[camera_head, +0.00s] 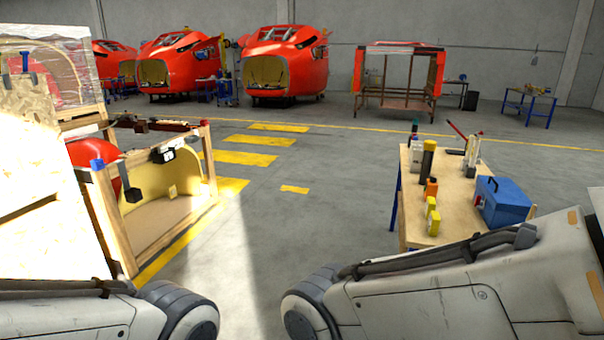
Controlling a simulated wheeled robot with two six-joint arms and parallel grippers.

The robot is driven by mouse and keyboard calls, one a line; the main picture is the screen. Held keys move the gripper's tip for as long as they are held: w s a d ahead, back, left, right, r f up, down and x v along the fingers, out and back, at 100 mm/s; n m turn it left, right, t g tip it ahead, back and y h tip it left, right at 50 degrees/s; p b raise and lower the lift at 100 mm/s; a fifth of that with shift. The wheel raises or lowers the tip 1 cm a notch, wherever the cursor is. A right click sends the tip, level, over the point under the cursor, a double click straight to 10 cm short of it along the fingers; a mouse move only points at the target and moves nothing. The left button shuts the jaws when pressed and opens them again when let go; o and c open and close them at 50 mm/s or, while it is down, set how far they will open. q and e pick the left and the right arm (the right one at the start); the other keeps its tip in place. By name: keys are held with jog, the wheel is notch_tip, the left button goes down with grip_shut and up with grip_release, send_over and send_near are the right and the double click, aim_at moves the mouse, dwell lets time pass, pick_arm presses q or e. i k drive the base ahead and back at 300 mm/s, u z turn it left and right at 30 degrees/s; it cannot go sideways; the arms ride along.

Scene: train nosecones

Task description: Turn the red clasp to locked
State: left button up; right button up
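A small red piece (204,122) sits on top of the right corner post of an open wooden crate at the left. It may be the red clasp, but it is too small to tell whether it is turned to locked. A blue piece (97,164) sits on the crate's near post, and a blue clasp-like part (25,62) shows on the wooden panel at the far left. My arm links show at the bottom left and bottom right, and neither gripper is in view.
The open crate (172,232) holds a red and yellow nosecone part. A workbench (413,236) at the right carries a blue toolbox (502,202), bottles and several tools. The grey floor between them is clear. Red train nosecones (285,62) stand along the back.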

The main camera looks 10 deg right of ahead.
aim_at(478, 198)
jog(key=u, duration=0.2)
jog(key=i, duration=2.15)
jog(key=z, duration=0.4)
jog(key=i, duration=1.1)
jog(key=z, duration=1.7)
jog(key=i, duration=0.8)
jog(key=z, duration=0.8)
